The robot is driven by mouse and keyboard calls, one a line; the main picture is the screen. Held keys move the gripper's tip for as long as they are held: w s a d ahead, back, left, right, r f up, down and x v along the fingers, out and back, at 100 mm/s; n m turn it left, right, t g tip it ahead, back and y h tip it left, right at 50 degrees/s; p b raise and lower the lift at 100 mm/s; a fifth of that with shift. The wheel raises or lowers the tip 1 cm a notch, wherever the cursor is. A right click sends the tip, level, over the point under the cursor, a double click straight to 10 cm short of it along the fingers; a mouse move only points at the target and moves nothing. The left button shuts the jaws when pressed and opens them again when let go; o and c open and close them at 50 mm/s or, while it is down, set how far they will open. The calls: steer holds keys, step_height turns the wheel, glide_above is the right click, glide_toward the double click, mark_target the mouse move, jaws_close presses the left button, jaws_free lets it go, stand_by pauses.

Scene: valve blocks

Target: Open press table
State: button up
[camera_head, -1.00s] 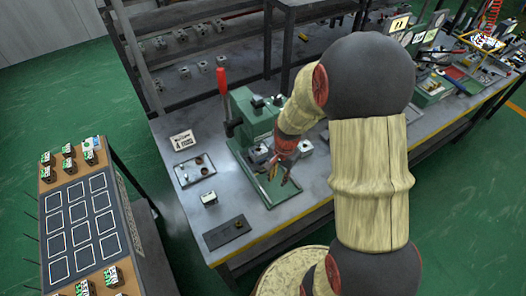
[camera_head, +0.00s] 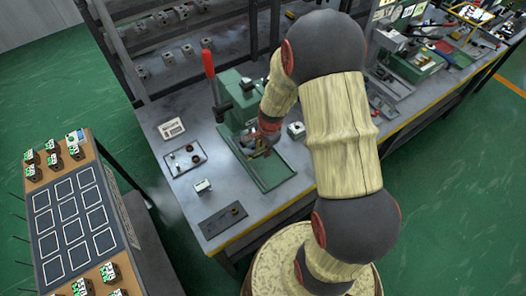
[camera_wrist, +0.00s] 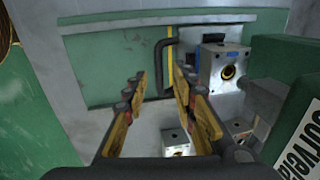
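The green press (camera_head: 236,104) stands on the workbench, with a red-gripped lever (camera_head: 208,65) at its left and a flat green base plate (camera_head: 275,173) in front. My gripper (camera_head: 259,149) is low at the front of the press, partly hidden by my arm. In the wrist view my gripper (camera_wrist: 158,76) is open, its two yellow-and-dark fingers apart. A dark bent handle (camera_wrist: 161,62) stands upright on the green surface, just beyond the gap between the fingertips. A silver valve block (camera_wrist: 220,66) sits right of the handle. Contact with the handle cannot be told.
A green panel (camera_wrist: 292,85) with lettering fills the right of the wrist view, close to the fingers. A small tray (camera_head: 184,159), a white block (camera_head: 202,186) and a dark plate (camera_head: 223,220) lie left of the press. A side table (camera_head: 72,216) stands at left.

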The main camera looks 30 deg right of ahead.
steer(key=shift+w+f, duration=0.15)
steer(key=shift+f, duration=0.6)
steer(key=c, duration=0.3)
steer(key=c, duration=0.4)
jaws_close()
